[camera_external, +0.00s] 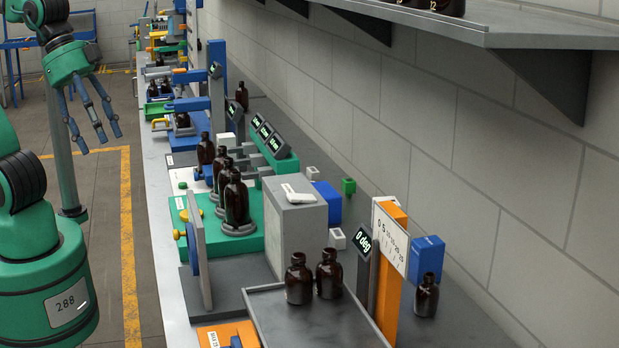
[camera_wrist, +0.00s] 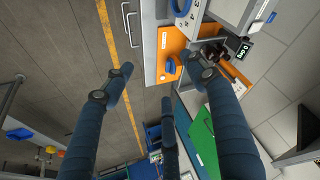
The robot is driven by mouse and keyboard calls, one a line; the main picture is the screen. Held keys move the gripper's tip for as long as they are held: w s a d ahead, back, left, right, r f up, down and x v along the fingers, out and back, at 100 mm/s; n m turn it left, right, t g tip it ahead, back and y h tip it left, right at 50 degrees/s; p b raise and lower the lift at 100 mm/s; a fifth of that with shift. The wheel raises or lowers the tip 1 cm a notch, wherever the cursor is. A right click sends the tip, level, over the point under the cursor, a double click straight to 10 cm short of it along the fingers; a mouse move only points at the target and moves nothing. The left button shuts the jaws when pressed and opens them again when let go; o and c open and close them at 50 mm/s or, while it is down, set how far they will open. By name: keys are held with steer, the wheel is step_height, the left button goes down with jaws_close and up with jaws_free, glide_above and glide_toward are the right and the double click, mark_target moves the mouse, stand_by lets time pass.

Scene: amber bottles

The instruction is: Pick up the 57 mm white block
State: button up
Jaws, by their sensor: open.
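Small white blocks stand on the bench in the external view: one (camera_external: 337,239) beside the grey box and one (camera_external: 312,173) farther back near the wall. I cannot tell from the picture which is 57 mm. My gripper (camera_external: 100,138) is at the upper left, over the floor left of the bench, with its blue fingers spread and empty. It is well apart from both blocks.
A grey box (camera_external: 296,234), a blue block (camera_external: 426,259), a small green block (camera_external: 348,186) and amber bottles (camera_external: 236,200) crowd the bench. A grey tray (camera_external: 325,325) holds two bottles in front. A shelf (camera_external: 500,30) overhangs at upper right.

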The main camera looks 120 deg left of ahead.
steer(key=w+a+r+m+g+y+b, duration=0.1)
steer(key=w+a+m+g+b, duration=0.15)
steer(key=w+a, duration=1.65)
steer(key=w+a+f+m+b, duration=0.15)
steer(key=a+f, duration=0.25)
steer(key=a, duration=0.8)
steer(key=w+a+f+m+g, duration=0.15)
steer(key=a+f, duration=0.35)
steer(key=a, duration=0.8)
steer(key=w+a+f+m+b, duration=0.1)
steer(key=w+a+f, duration=0.25)
steer(key=a, duration=0.85)
steer(key=s+a+f+p, duration=0.2)
steer(key=s+a, duration=0.1)
steer(key=a, duration=0.4)
steer(key=s+a+f+p, duration=0.2)
steer(key=s+a+p, duration=0.1)
steer(key=a, duration=0.5)
steer(key=s+a+f+m+p, duration=0.1)
steer(key=s+a+f+p, duration=0.3)
steer(key=s+a, duration=0.5)
steer(key=s+a+f+g+h+p, duration=0.1)
steer(key=s+a+f+p, duration=0.3)
steer(key=s+a, duration=0.5)
steer(key=shift+s+f+m, duration=0.15)
steer(key=shift+f+m, duration=0.2)
steer(key=shift+f, duration=0.6)
